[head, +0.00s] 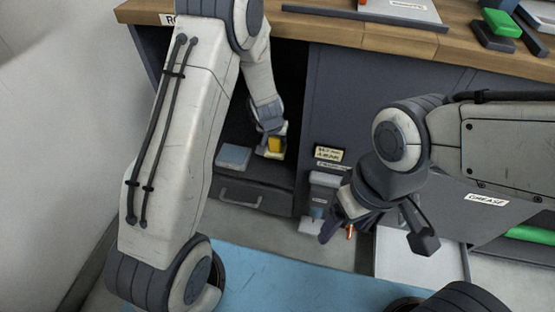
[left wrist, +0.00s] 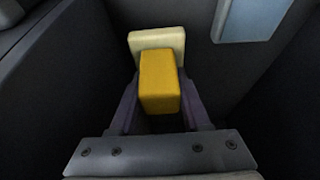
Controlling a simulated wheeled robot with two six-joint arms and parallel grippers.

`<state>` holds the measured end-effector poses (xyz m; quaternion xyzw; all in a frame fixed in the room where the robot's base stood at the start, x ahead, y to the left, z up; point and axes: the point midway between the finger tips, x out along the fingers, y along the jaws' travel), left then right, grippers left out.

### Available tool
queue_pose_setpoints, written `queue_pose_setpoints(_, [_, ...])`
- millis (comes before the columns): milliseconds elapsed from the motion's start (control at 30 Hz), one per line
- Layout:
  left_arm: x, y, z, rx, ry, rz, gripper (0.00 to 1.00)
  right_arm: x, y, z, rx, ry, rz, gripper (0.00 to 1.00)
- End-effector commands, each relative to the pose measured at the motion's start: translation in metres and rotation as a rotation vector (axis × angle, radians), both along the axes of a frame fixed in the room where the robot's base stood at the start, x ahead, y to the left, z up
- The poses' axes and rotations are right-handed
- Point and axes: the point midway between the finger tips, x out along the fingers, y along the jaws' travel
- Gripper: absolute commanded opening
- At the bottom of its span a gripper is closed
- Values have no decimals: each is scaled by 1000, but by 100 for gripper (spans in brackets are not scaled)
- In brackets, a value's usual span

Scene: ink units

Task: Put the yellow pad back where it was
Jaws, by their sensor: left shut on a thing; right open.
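The yellow pad (head: 275,144) is inside the dark cabinet opening at the left, above a grey drawer front. My left gripper (head: 270,143) reaches into this opening and is shut on the pad. In the left wrist view the yellow pad (left wrist: 160,82) sits between the two fingers. A cream block (left wrist: 157,41) shows right behind the pad; I cannot tell whether they touch. A light blue pad (head: 233,157) lies to the left of the gripper in the same opening. My right gripper (head: 378,230) is open and empty in front of the cabinet.
The grey drawer front (head: 250,196) has a handle and lies under the opening. A wooden worktop (head: 340,30) runs above. A small labelled unit (head: 322,190) stands right of the opening. A white tray or drawer (head: 415,262) lies below my right gripper. A blue mat (head: 290,285) covers the floor.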

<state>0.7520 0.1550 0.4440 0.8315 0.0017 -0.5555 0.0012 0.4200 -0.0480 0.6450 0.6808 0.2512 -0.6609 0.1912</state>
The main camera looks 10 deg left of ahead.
Motion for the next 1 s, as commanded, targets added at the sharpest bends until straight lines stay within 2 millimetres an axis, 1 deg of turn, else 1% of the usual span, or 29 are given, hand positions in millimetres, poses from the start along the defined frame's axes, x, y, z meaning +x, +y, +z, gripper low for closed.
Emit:
queue_pose_setpoints(33, [0,-1,-17,-1,0,-1,3,0,0,-16,0,0,0,77])
queue_pose_setpoints(200, [1,-3,-45,0,0,-4,3,0,0,-45,0,0,0,77])
queue_pose_setpoints(467, [1,-3,-60,0,0,-3,3,0,0,-60,0,0,0,77])
queue_pose_setpoints(667, [0,-1,-86,-1,0,-1,3,0,0,-87,0,0,0,77])
queue_pose_setpoints(733, [0,-1,-89,0,0,-1,3,0,0,-91,0,0,0,77])
queue_pose_setpoints(1000, [0,-1,-87,0,0,-1,3,0,0,-88,0,0,0,77])
